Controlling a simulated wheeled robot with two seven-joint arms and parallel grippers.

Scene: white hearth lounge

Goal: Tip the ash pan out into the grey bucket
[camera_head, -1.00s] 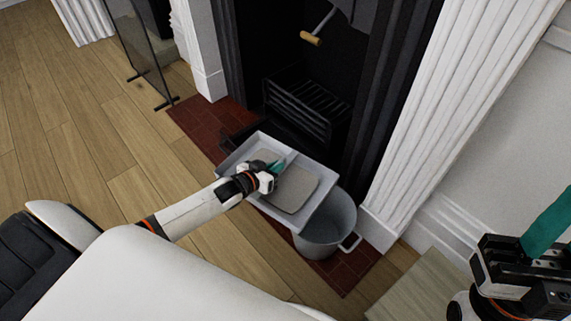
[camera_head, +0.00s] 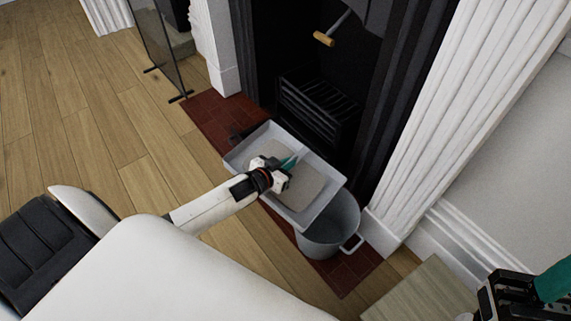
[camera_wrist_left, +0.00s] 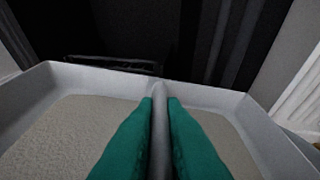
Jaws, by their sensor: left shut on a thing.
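The ash pan (camera_head: 239,158) is a shallow light-grey tray with a bed of grey-beige ash (camera_head: 303,188) in it. My left gripper (camera_head: 286,166) is shut on the grey bar across the pan; in the left wrist view its teal fingers (camera_wrist_left: 160,120) lie on both sides of the bar (camera_wrist_left: 158,130). The grey bucket (camera_head: 325,238) stands upright at the hearth's right end. The pan's near right end overlaps the bucket's rim in the head view and hides part of its mouth. My right gripper (camera_head: 551,287) is partly cut off at the lower right.
The black fireplace grate (camera_head: 315,110) lies just behind the pan. A brass-ended tool (camera_head: 324,39) hangs above it. The red tiled hearth (camera_head: 213,112) lies below, with a white fluted column (camera_head: 450,110) at right. A pale wooden surface (camera_head: 425,293) is at lower right.

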